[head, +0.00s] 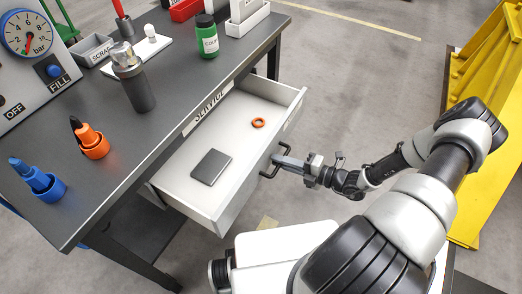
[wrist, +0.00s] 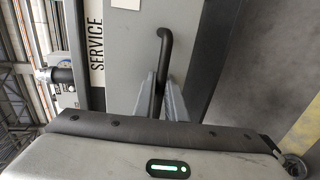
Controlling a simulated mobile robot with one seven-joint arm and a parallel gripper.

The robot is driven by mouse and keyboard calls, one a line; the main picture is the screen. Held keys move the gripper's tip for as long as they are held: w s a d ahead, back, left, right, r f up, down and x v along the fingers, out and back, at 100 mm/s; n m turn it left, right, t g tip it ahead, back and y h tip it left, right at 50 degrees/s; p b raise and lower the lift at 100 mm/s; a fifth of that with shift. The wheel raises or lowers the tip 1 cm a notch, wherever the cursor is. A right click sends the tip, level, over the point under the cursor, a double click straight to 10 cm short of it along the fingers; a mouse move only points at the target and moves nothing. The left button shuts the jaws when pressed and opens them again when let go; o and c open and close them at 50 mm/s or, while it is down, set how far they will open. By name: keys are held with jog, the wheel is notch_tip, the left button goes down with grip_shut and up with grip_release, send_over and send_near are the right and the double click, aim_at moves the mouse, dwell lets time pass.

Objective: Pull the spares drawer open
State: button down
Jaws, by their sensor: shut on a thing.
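The spares drawer (head: 228,190) is a light grey drawer under the bench edge marked SERVICE, and it stands well out from the bench. Inside it lie a dark flat block (head: 211,167) and a small orange ring (head: 258,123). Its dark bar handle (head: 268,174) is on the front panel. My gripper (head: 281,160) is shut on the handle from the front. In the wrist view the handle (wrist: 164,45) runs between the two fingers, and the drawer front (wrist: 130,60) fills the middle.
The dark workbench (head: 150,140) carries a blue holder (head: 42,183), an orange holder (head: 92,143), a grey cylinder (head: 136,85), a green bottle (head: 207,38) and a gauge panel (head: 35,50). A yellow steel frame (head: 490,110) stands at the right. Floor between is clear.

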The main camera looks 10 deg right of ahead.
jog(key=f+v, duration=0.1)
jog(key=v, duration=0.7)
jog(key=shift+d+f, duration=0.25)
jog(key=shift+f, duration=0.05)
jog(key=shift+s, duration=0.1)
jog(key=c, duration=2.1)
grip_release()
jog(key=v, duration=1.7)
jog(key=shift+d+p, duration=0.15)
jog(key=shift+p, duration=0.25)
jog(key=shift+s+f, duration=0.1)
